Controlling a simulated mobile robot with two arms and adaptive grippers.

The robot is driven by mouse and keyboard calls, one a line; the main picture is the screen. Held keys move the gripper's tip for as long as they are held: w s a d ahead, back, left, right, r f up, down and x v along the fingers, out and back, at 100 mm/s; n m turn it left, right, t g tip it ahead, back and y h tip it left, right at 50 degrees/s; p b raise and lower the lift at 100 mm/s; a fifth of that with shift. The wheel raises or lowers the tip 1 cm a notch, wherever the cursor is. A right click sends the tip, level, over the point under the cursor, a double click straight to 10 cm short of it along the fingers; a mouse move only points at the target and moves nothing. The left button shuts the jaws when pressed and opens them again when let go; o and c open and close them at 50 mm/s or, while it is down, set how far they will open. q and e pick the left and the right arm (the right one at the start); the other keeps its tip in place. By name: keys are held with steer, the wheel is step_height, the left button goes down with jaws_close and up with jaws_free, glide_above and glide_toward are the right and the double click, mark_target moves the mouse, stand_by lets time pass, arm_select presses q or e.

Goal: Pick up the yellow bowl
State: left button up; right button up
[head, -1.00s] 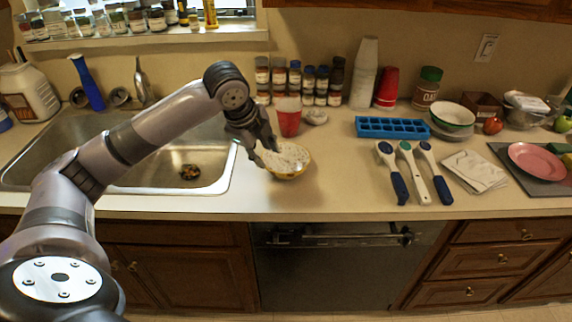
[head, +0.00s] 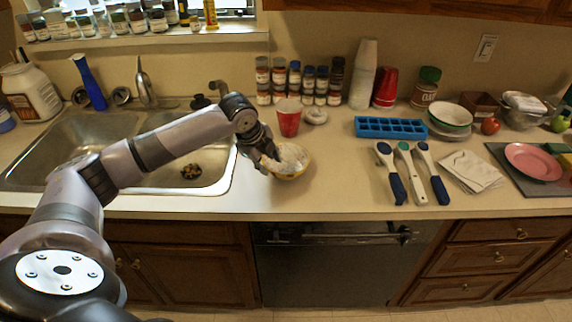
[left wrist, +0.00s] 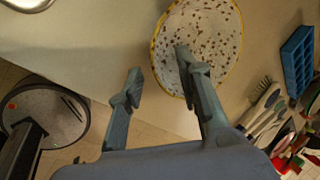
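The yellow bowl (head: 294,161) has a speckled white inside and a yellow rim, and stands on the counter right of the sink. It also shows at the top of the left wrist view (left wrist: 205,30). My left gripper (head: 268,166) is at the bowl's left side and partly hides it. In the left wrist view my left gripper (left wrist: 158,63) is open, with one fingertip over the bowl's inside and the other outside the rim. I cannot tell whether either finger touches the bowl. My right gripper is not in view.
A red cup (head: 288,122) stands just behind the bowl, with several spice jars (head: 298,84) by the wall. The sink (head: 120,150) is to the left. A blue ice tray (head: 390,128) and several utensils (head: 412,172) lie to the right. Counter in front of the bowl is clear.

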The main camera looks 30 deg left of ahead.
mark_target(273, 171)
arm_select(q)
steer(key=x, duration=0.1)
steer(key=p+x, duration=0.1)
steer(key=x, duration=0.2)
steer(key=shift+d+f+p, duration=0.25)
steer(key=shift+p, duration=0.05)
steer(key=shift+f, duration=0.3)
steer(key=shift+c, duration=0.2)
jaws_close()
steer(key=shift+r, duration=0.15)
